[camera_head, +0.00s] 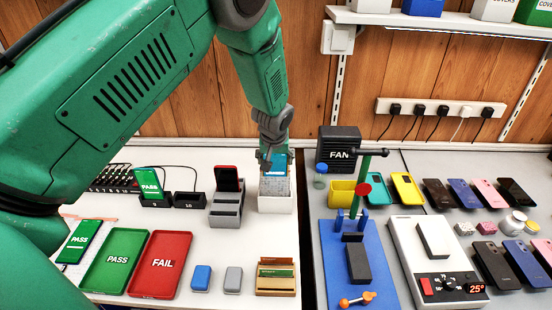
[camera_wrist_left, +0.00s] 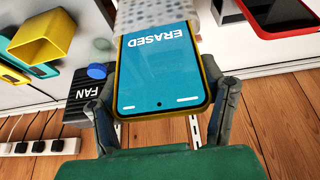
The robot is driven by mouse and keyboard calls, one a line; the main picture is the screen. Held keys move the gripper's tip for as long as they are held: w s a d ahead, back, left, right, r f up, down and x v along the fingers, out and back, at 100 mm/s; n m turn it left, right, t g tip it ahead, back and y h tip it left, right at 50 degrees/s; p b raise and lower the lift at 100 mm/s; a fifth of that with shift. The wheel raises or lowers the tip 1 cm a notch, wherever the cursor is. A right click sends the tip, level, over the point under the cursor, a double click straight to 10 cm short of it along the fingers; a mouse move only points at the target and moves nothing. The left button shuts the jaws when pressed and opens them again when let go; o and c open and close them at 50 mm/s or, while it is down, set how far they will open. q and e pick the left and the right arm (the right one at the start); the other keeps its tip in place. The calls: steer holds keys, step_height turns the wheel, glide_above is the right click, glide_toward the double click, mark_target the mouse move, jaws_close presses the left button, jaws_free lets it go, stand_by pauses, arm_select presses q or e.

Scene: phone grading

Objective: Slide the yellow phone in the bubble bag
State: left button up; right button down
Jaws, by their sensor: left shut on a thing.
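The yellow phone (camera_wrist_left: 160,72) shows in the left wrist view, with a yellow rim and a teal screen reading ERASED. My left gripper (camera_wrist_left: 165,105) is shut on its sides near one end. The phone's other end is inside the mouth of the bubble bag (camera_wrist_left: 140,12), a pale, dimpled sleeve. In the head view my left gripper (camera_head: 274,160) is at the back of the table, above the bubble bag (camera_head: 275,187), which stands in a white holder (camera_head: 276,205). Only a small teal part of the phone (camera_head: 280,163) shows there. My right gripper is not in view.
A grey stand (camera_head: 227,210) with a red-edged phone is just left of the white holder. The black FAN box (camera_head: 338,147) and a yellow cup (camera_head: 341,193) are to the right. Green PASS (camera_head: 117,262) and red FAIL (camera_head: 160,268) trays lie in front left.

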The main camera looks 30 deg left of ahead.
mark_target(275, 167)
arm_select(q)
steer(key=shift+f+b, duration=0.95)
steer(key=shift+f, duration=0.7)
steer(key=o, duration=1.4)
steer(key=shift+o, duration=0.2)
steer(key=shift+r, duration=0.1)
steer(key=shift+r+p, duration=2.75)
steer(key=shift+r, duration=0.7)
